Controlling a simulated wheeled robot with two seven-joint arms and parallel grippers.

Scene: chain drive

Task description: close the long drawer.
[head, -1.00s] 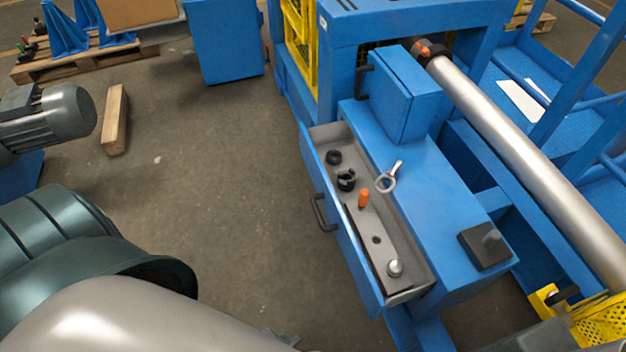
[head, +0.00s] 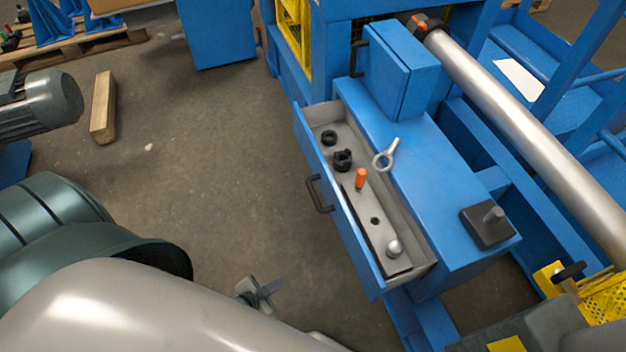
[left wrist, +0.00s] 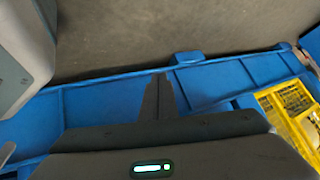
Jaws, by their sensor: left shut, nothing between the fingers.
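The long drawer (head: 338,198) is a blue-fronted grey tray in the head view, pulled out from the left side of the blue cabinet (head: 437,185). Its black bar handle (head: 319,194) is on the front face, towards the left. My left gripper (head: 262,292) is small and partly hidden by my own pale arm, left of and below the drawer's near end, apart from the drawer. Its dark fingers (left wrist: 158,97) are together and empty in the left wrist view, over blue metalwork that I cannot identify surely. My right gripper is not clearly in view.
The drawer holds black rings (head: 342,160), an orange-handled piece (head: 361,178) and a silver knob (head: 395,248). An eyebolt (head: 386,157) and a dark block (head: 489,223) are on the cabinet top. A wooden beam (head: 103,107) lies left.

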